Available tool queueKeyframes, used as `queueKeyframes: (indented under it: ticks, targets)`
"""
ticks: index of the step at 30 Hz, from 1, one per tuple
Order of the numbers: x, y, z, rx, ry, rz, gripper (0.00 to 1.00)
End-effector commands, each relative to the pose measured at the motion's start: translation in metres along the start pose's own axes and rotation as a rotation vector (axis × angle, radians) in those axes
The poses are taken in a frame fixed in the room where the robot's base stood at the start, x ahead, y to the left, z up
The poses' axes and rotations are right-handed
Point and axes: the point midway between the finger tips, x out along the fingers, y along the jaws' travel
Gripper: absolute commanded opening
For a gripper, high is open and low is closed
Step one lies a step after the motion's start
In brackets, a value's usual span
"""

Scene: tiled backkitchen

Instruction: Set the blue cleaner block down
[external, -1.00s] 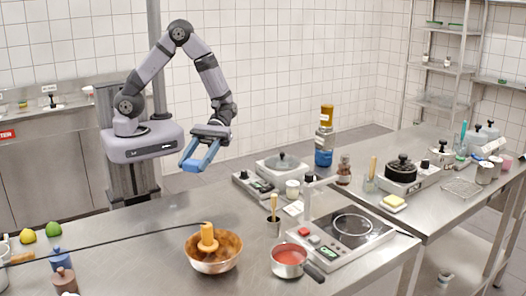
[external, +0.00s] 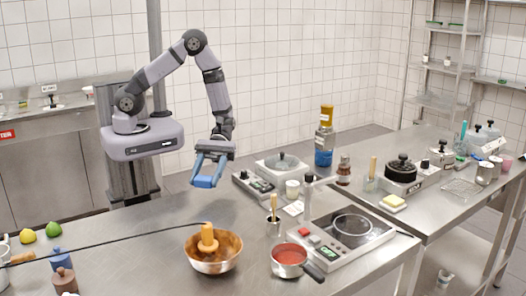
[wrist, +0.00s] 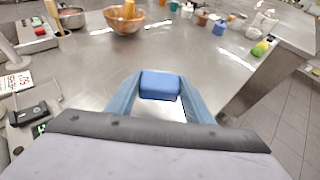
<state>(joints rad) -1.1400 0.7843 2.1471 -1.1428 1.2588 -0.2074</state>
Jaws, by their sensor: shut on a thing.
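The blue cleaner block (wrist: 160,86) is held between the two blue fingers of my gripper (wrist: 158,78) in the wrist view. In the external view the block (external: 206,182) shows at the end of my gripper (external: 209,170), low in front of my arm's base. My gripper is shut on the block, with a finger at each side.
A copper bowl (external: 213,262) with an orange tool in it and a red-filled saucepan (external: 289,262) stand towards the front. A hotplate (external: 352,226) and a scale (external: 254,187) are on the right. A dark cable crosses the table.

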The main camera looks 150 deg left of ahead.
Motion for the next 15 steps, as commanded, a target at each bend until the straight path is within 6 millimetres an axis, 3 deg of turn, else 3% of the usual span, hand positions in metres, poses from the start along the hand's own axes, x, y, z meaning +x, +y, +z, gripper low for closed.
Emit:
queueKeyframes:
  ticks: [8, 15]
  targets:
    - [0.002, 0.000, -0.005, 0.000, 0.000, 0.000, 0.23]
    - [0.011, 0.000, -0.025, -0.003, -0.002, 0.000, 0.23]
